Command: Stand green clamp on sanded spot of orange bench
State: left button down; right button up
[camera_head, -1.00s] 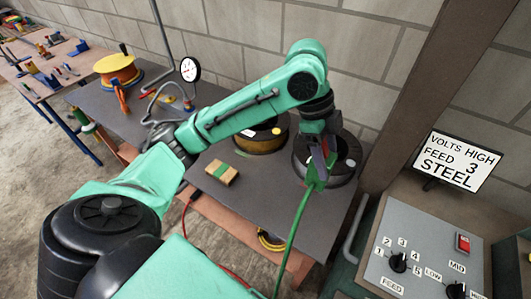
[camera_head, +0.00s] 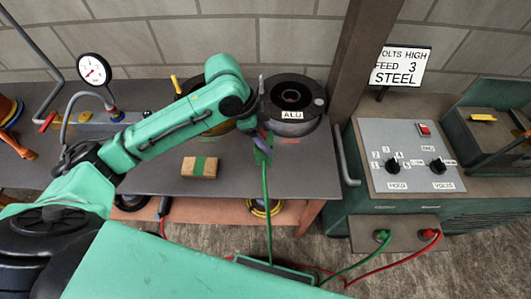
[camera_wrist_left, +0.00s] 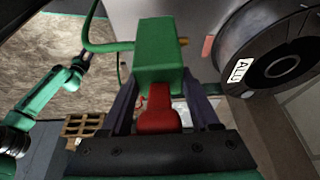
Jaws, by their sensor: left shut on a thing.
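The green clamp (camera_head: 263,150), with a green cable hanging from it, is in my left gripper (camera_head: 262,141). In the left wrist view the clamp (camera_wrist_left: 158,52) is a green block with a red part between the shut fingers. The clamp is over the dark-topped bench (camera_head: 240,177) with orange-brown lower parts, just left of and in front of the ALU spool (camera_head: 300,122). I cannot tell whether it touches the top. A small reddish mark (camera_head: 292,140) lies by the spool; no sanded spot is clear. A green arm in the left wrist view, seemingly my right, ends in a small dark gripper (camera_wrist_left: 86,57).
A gauge (camera_head: 94,70) stands at the left. A brown post (camera_head: 358,60) and the control panel (camera_head: 405,158) are at the right. Green and red cables run to the sockets below.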

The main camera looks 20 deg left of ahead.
pick_arm(q)
notch_tip(320, 180, down, 6)
jog(key=shift+f, duration=0.45)
pick_arm(e)
jog(key=shift+s+a+r, duration=0.1)
jog(key=shift+s+a, duration=0.1)
jog(key=shift+a, duration=0.65)
pick_arm(q)
jog(key=shift+c, duration=0.6)
grip_release()
jog(key=shift+f, duration=0.15)
pick_arm(e)
jog(key=shift+d, duration=0.35)
pick_arm(q)
jog(key=shift+r, duration=0.2)
jog(key=v, duration=1.2)
